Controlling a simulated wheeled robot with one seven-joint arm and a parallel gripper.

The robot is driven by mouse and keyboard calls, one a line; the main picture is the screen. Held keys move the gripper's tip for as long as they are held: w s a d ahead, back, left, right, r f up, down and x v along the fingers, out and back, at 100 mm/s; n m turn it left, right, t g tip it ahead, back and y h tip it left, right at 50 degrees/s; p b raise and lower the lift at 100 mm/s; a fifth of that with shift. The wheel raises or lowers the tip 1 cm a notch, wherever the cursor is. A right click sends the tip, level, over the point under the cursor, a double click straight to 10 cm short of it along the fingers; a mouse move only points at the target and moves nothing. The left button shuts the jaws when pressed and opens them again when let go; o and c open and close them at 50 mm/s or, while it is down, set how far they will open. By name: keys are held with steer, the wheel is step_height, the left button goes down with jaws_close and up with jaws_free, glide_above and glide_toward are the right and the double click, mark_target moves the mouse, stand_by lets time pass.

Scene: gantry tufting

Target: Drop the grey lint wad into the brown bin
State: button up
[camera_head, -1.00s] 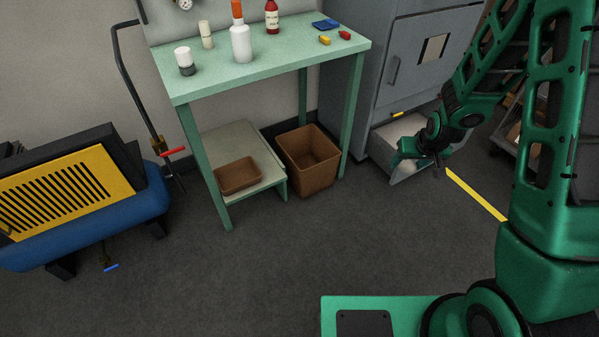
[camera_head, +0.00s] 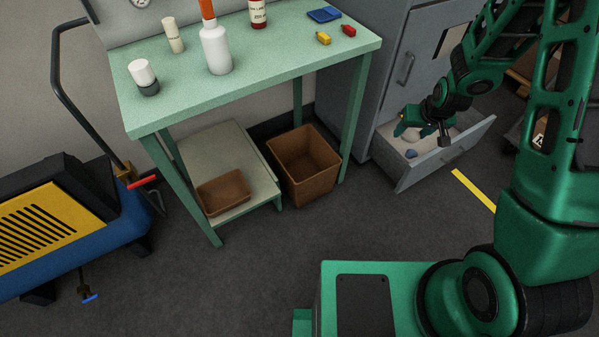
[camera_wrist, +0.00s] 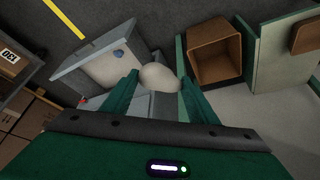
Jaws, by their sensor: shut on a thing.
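The grey lint wad (camera_wrist: 158,77) is a pale, rounded lump between my fingers in the wrist view. My gripper (camera_wrist: 156,90) is shut on it. In the head view my gripper (camera_head: 405,131) hangs over the open grey drawer (camera_head: 440,163), and its arm partly hides the wad. The brown bin (camera_head: 311,187) stands upright on the floor under the green table, left of the drawer and apart from my gripper. Its open top faces up and it looks empty. In the wrist view the bin (camera_wrist: 216,70) is right of the wad.
A shallow brown tray (camera_head: 224,193) sits on the low shelf (camera_head: 245,160) beside the bin. A small blue thing (camera_head: 411,154) lies in the drawer. The green table (camera_head: 270,70) with bottles stands above the bin, its front leg (camera_head: 352,120) between bin and drawer. Floor in front is clear.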

steer(key=shift+w+d, duration=0.1)
steer(key=shift+w, duration=0.2)
steer(key=shift+a, duration=0.2)
